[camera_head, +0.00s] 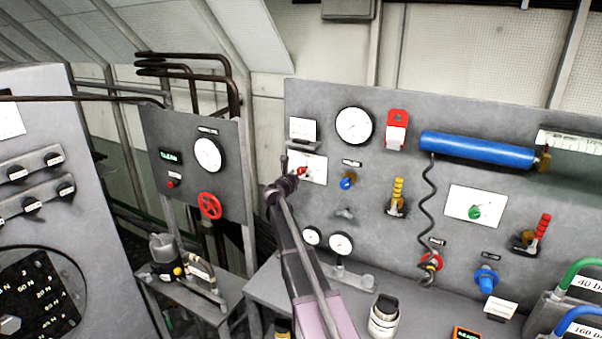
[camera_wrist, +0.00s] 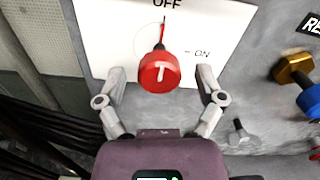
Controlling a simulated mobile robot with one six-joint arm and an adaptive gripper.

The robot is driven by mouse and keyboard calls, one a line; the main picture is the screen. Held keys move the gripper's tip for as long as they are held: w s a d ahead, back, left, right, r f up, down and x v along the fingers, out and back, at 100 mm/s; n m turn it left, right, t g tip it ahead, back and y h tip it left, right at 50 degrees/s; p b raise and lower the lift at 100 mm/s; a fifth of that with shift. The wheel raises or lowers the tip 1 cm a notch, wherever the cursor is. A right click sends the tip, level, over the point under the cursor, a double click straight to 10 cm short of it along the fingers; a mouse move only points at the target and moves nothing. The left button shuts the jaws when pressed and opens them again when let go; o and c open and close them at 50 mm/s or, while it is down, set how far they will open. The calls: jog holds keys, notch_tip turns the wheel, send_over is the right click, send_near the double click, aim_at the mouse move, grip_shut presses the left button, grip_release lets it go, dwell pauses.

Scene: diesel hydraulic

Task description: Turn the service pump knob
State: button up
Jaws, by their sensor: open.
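A red round knob (camera_wrist: 159,73) with a white mark sits on a white plate (camera_wrist: 205,35) labelled OFF at the top and ON at the right. A thin red pointer above it points toward OFF. In the wrist view my gripper (camera_wrist: 160,80) is open, with one finger on each side of the knob and a gap on both sides. In the head view the knob (camera_head: 299,173) shows on its white plate (camera_head: 317,168) on the grey panel, with my gripper (camera_head: 290,172) close to it. The fingertips are partly hard to make out there.
A blue valve (camera_head: 347,181) is right of the knob, and a yellow-handled valve (camera_head: 397,195) is further right. A red handwheel (camera_head: 209,206) is on the left panel. Gauges (camera_head: 341,245) sit below, and a blue cylinder (camera_head: 478,149) is at the right.

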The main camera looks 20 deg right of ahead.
jog(key=shift+w+d, duration=0.3)
jog(key=shift+d, duration=0.1)
jog(key=c, duration=1.1)
jog(key=shift+a, duration=0.1)
jog(key=shift+c, duration=0.2)
